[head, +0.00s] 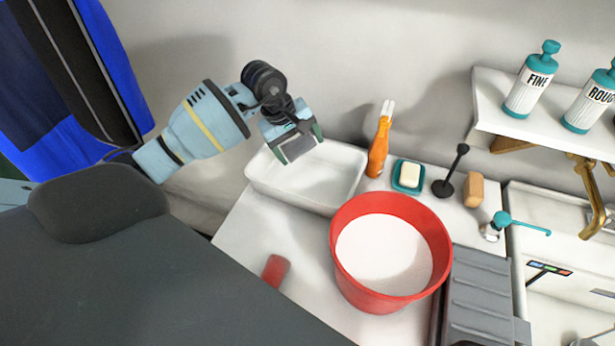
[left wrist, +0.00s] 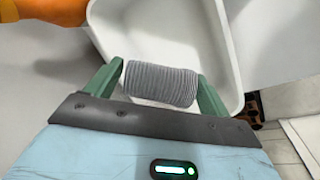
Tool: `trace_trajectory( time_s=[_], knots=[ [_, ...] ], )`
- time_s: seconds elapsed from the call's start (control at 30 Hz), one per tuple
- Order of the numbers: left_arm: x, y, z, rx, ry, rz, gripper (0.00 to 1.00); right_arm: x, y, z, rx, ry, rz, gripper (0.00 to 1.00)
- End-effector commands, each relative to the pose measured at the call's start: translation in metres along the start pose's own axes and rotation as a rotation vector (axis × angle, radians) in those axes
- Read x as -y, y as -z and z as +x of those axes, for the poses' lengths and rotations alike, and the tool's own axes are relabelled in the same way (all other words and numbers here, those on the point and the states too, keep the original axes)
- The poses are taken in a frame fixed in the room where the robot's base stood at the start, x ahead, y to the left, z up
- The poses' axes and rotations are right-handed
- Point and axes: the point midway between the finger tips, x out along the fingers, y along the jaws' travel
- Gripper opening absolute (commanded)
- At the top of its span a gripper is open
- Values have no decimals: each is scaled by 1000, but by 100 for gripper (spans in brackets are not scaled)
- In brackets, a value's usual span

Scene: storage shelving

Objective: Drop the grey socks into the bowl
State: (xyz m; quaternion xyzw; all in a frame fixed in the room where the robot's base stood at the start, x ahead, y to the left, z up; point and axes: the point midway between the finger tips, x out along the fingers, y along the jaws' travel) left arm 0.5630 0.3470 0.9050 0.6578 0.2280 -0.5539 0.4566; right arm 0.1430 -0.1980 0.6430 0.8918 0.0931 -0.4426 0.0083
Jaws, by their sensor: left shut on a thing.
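The grey socks (left wrist: 160,84) are a ribbed roll held between the two green fingers of my left gripper (left wrist: 163,85) in the left wrist view. In the head view my left gripper (head: 300,146) is above the white tray (head: 258,185), to the left of and behind the red bowl (head: 372,290). The bowl stands upright on the white counter and shows a white inside. The socks are over the tray, apart from the bowl. My right gripper is not in view.
An orange bottle (head: 378,150), a soap dish (head: 409,177), a black plunger-like tool (head: 447,185) and a tan block (head: 474,190) stand behind the bowl. A red object (head: 275,270) lies to its left. A wall shelf (head: 530,123) with bottles is at right.

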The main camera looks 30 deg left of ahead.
Motion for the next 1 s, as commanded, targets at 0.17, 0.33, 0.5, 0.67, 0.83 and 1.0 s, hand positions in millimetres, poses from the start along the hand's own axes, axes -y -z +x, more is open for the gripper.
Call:
trace_trajectory(
  time_s=[0.17, 0.33, 0.5, 0.67, 0.83, 1.0],
  knots=[
    [7, 0, 18, 4, 4, -1, 55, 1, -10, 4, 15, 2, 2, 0],
    [14, 0, 36, 4, 4, 0, 55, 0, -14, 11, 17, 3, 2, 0],
    [19, 1, 49, 3, 3, 1, 55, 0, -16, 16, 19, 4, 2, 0],
    [19, 1, 52, 0, 0, 1, 55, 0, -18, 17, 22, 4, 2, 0],
    [19, 1, 51, 0, -1, 2, 55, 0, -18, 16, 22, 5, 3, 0],
    [19, 1, 51, 0, 0, 2, 100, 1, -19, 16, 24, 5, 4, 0]
  ],
)
